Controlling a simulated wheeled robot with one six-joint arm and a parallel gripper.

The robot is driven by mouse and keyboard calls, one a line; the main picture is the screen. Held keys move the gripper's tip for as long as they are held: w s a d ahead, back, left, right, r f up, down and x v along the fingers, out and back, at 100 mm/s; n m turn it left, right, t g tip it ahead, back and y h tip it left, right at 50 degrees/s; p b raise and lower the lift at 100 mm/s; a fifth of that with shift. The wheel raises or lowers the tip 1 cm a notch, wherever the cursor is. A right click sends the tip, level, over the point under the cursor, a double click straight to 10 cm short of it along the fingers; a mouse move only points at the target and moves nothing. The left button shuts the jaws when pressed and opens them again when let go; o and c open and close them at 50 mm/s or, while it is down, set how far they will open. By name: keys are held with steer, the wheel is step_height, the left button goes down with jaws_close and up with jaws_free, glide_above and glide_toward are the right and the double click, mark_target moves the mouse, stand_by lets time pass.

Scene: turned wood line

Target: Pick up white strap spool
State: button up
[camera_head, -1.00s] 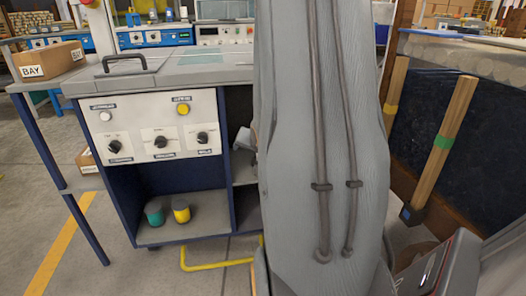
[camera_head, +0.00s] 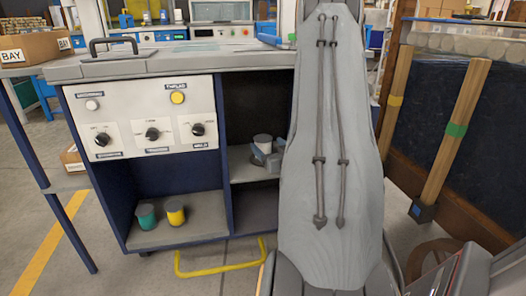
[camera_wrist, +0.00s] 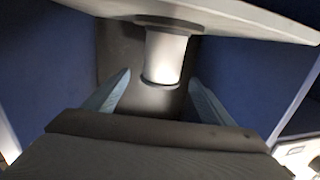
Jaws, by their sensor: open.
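The white strap spool (camera_head: 262,140) stands upright on the middle shelf of the machine's open cabinet. In the wrist view the spool (camera_wrist: 166,57) is a pale cylinder with dark ends, just ahead of and between the two fingertips. My gripper (camera_wrist: 159,78) is open, with a finger on each side and visible gaps to the spool. In the head view my gripper (camera_head: 265,157) is at the shelf, and its fingers hide the spool's lower part.
A green spool (camera_head: 146,216) and a yellow spool (camera_head: 175,211) stand in the lower left compartment. Blue cabinet walls (camera_wrist: 235,75) flank my gripper, and a pale panel (camera_wrist: 225,14) edges the top of the wrist view. A yellow floor rail (camera_head: 220,270) lies in front.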

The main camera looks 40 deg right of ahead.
mark_target(263, 138)
steer(key=b+x, duration=0.2)
steer(key=x, duration=0.3)
steer(key=shift+a+b, duration=0.1)
steer(key=shift+b, duration=0.25)
steer(key=shift+r, duration=0.1)
steer(key=c, duration=1.3)
